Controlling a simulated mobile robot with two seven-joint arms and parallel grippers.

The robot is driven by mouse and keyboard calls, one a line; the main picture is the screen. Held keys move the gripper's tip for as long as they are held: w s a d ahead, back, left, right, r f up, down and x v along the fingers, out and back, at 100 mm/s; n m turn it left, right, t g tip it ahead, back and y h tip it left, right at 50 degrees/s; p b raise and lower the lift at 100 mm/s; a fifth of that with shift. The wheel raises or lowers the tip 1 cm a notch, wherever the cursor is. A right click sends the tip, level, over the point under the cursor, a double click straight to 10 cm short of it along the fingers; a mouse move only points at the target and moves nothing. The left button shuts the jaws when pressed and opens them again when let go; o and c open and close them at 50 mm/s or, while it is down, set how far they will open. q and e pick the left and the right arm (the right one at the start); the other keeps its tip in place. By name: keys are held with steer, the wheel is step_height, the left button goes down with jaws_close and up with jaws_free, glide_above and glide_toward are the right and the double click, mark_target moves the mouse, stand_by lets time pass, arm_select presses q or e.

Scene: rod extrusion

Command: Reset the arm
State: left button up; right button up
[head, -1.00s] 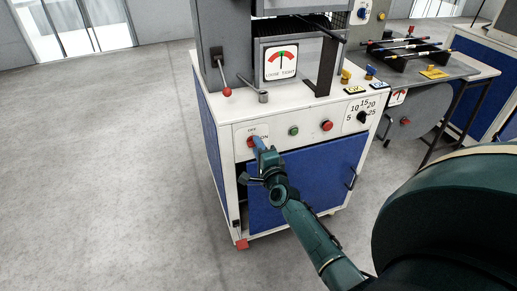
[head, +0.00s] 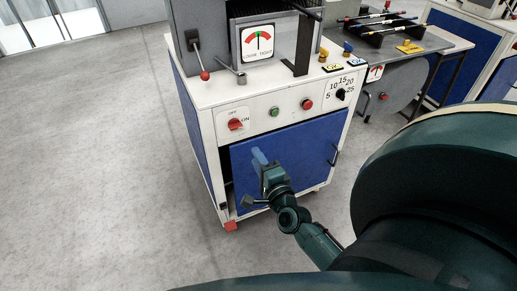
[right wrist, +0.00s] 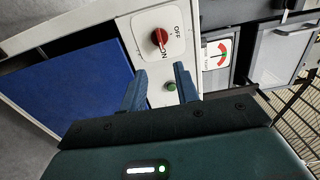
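My right gripper (head: 259,157) is in front of the blue cabinet door, below the machine's control panel. In the right wrist view its two blue fingers (right wrist: 160,75) are apart with nothing between them, so it is open and empty. The red rotary switch (head: 235,124), marked OFF and ON, is up and to the left of the gripper, clear of the fingers. It also shows beyond the fingers in the right wrist view (right wrist: 160,37); its handle appears turned toward ON. My left gripper is not in view.
The white machine cabinet (head: 215,150) has a blue door (head: 290,145), a green button (head: 275,112), a red button (head: 307,104) and a black dial (head: 340,95). A red-knobbed lever (head: 204,75) stands above. Open floor (head: 90,170) lies to the left.

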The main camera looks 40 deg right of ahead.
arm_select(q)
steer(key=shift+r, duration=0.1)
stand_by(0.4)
